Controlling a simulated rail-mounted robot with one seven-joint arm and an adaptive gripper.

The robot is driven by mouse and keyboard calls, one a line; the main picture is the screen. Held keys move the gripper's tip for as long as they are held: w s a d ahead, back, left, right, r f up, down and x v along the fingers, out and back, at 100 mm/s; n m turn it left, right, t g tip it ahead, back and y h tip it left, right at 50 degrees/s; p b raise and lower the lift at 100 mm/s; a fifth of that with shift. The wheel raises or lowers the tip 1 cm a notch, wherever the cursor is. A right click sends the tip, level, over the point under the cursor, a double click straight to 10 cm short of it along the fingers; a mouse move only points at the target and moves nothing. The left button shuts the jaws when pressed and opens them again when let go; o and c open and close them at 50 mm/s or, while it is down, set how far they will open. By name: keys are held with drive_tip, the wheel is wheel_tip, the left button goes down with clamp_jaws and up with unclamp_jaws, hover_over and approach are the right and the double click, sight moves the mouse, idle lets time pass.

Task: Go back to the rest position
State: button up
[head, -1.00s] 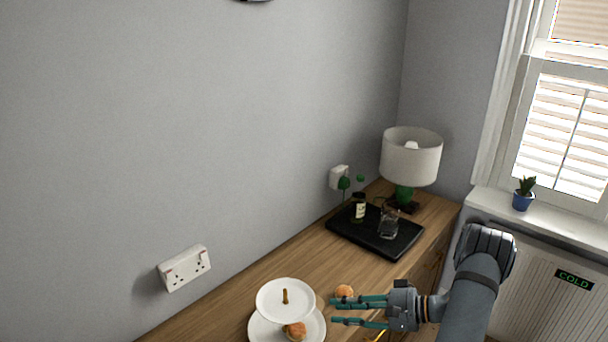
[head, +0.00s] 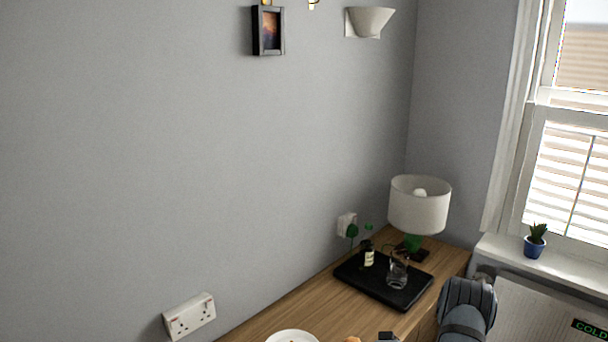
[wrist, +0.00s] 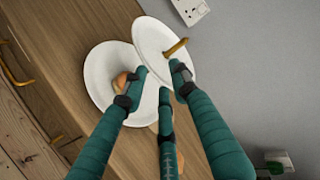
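My gripper (wrist: 160,78) shows in the wrist view with its teal fingers spread apart and nothing between them. It hangs over a two-tier white stand. The upper plate (wrist: 150,36) has a brown handle at its centre, and the lower plate (wrist: 98,72) holds an orange-brown bun (wrist: 120,83), partly hidden by a finger. In the head view only the top of the stand (head: 292,336) shows at the bottom edge. My arm is at the lower right there, and the fingers are out of frame.
The wooden sideboard (head: 300,312) runs along the grey wall. On it are a black tray (head: 365,283) with a small bottle (head: 368,254) and a glass (head: 398,270), and a white-shaded lamp (head: 419,206). A potted plant (head: 535,241) stands on the windowsill. Wall sockets (head: 189,316) are at lower left.

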drive_tip(key=f+v, duration=0.1)
drive_tip(key=v, duration=1)
drive_tip(key=x, duration=1.1)
wheel_tip(320, 180, up, 7)
drive_tip(key=p, duration=0.7)
drive_tip(key=shift+r+p, duration=0.2)
drive_tip(key=shift+p, duration=0.1)
drive_tip(key=shift+f, duration=0.15)
